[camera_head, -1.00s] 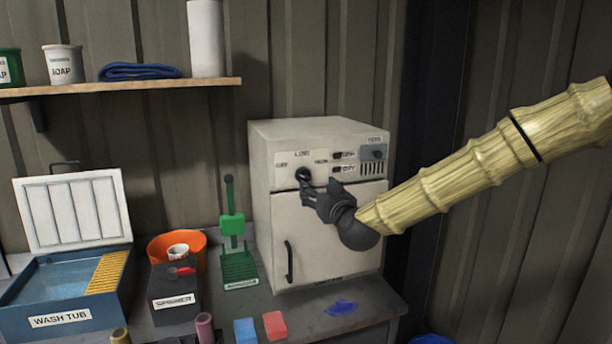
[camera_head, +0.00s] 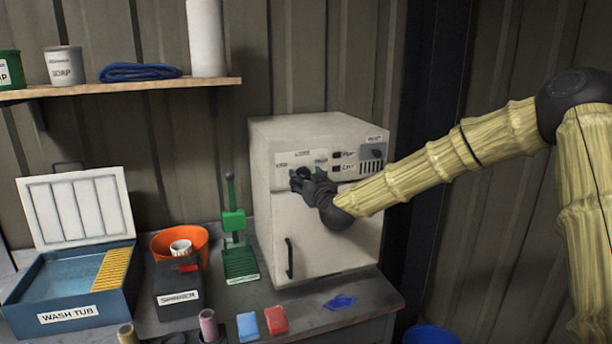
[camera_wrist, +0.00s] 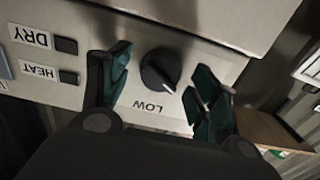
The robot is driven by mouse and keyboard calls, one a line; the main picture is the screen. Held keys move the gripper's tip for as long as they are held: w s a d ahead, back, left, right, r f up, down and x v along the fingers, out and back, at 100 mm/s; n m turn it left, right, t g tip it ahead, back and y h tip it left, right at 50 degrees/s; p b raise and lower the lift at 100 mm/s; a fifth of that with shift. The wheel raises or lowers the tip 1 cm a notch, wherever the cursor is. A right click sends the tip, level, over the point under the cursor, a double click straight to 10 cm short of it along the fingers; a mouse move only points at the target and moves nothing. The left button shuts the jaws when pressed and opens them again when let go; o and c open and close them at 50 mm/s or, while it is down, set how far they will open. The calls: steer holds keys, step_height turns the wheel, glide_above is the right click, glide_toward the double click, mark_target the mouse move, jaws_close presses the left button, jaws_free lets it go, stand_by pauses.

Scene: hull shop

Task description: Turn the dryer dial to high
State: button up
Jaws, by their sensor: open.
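The dryer (camera_head: 340,235) is a pale box on the bench, its door shut. Its control strip has small labels, the top one reading LOW in the earlier frame. In the wrist view the round black dial (camera_wrist: 160,70) shows a white pointer mark at its lower right. The LOW label (camera_wrist: 152,106) appears upside down below it. My gripper (camera_head: 298,179) is at the control strip and mostly hides the dial in the head view. In the wrist view my gripper (camera_wrist: 161,78) is open, with one green-padded finger on each side of the dial. Contact is not clear.
DRY (camera_wrist: 30,37) and HEAT (camera_wrist: 38,70) switches sit left of the dial in the wrist view. A green press (camera_head: 236,235), spinner (camera_head: 178,290) and wash tub (camera_head: 70,300) stand left of the dryer. A shelf (camera_head: 120,88) is above.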

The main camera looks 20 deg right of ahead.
steer(key=shift+w, duration=0.25)
steer(key=c, duration=1)
